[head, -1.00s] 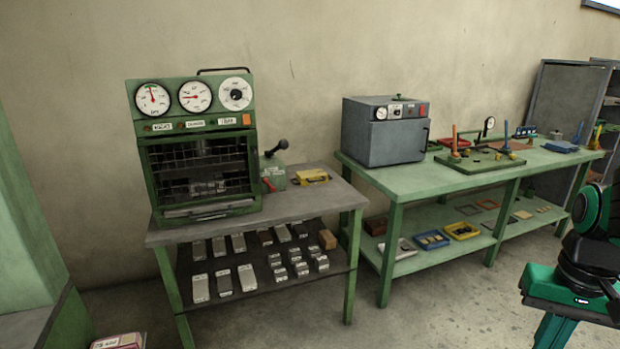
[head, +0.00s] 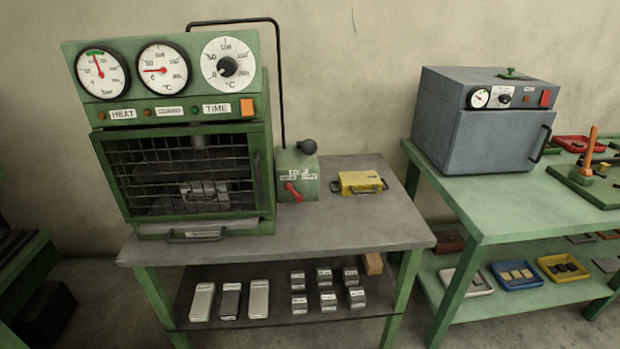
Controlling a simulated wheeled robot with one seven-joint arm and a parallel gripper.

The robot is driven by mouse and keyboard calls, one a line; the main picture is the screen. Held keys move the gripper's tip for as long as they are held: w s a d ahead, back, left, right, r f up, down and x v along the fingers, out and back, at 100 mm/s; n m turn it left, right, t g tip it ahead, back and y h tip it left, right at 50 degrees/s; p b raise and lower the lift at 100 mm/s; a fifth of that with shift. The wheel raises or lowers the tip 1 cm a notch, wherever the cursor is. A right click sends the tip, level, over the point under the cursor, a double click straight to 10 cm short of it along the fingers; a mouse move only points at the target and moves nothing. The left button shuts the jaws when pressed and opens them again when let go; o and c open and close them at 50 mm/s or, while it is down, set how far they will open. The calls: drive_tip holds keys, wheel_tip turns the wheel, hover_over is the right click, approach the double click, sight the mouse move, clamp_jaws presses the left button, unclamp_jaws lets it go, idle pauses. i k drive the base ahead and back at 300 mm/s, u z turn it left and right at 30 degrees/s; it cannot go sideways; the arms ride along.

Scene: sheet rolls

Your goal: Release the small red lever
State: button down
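The small red lever (head: 293,191) sits on the front of a small green box (head: 297,174) with white labels. The box stands on the grey-topped table (head: 330,235), just right of the green press machine (head: 110,218). The lever slants, with one end up and left and the other down and right. A black ball knob (head: 307,147) sits at the top right of the box. A black rod rises behind the box and bends left over the machine. My gripper is not in view.
A yellow case (head: 360,182) lies on the table right of the box. Metal blocks (head: 258,299) rest on the lower shelf. A green bench (head: 470,200) with a grey oven (head: 485,130) stands at right. The table's front is clear.

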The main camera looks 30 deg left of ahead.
sight(288, 186)
drive_tip(key=u, duration=0.25)
drive_tip(key=i, duration=0.9)
drive_tip(key=u, duration=0.4)
